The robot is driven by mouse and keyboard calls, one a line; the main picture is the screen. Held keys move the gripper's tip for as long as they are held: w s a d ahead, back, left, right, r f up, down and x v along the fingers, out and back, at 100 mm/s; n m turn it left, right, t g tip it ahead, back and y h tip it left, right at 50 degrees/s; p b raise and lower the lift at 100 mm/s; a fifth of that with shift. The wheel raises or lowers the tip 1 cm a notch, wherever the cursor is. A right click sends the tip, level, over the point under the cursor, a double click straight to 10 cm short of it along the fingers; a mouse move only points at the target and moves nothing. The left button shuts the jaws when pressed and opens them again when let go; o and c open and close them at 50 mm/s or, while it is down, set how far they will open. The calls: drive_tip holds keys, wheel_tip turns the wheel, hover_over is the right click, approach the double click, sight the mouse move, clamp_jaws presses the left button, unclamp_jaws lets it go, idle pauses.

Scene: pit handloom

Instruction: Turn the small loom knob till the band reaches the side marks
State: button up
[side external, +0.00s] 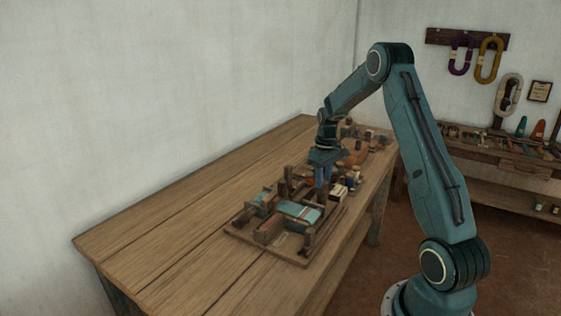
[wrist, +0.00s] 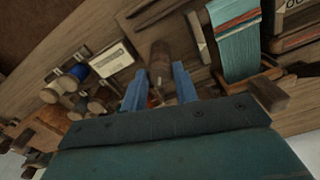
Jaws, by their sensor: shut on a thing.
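My gripper (wrist: 159,70) points down at the loom, its two blue fingers on either side of a brown wooden knob (wrist: 160,54) and shut on it. In the side external view my gripper (side external: 322,182) is at the far end of the small loom (side external: 268,243), and the fingers hide the knob there. The teal band (wrist: 237,42) with red and pale stripes lies stretched on the loom, to the right of the gripper in the wrist view. The band also shows in the side external view (side external: 300,212). I cannot make out the side marks clearly.
A pale labelled box (wrist: 103,60) and several thread spools (wrist: 76,72) stand close to the left of my fingers in the wrist view. The wooden table (side external: 170,215) is clear on its left side. A back bench (side external: 500,150) holds other tools.

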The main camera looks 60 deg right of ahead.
drive_tip(key=shift+m, duration=0.5)
drive_tip(key=o, duration=1)
drive_tip(key=shift+c, duration=0.2)
drive_tip(key=shift+r, duration=0.15)
wheel_tip(320, 180, up, 14)
drive_tip(key=shift+f, duration=0.2)
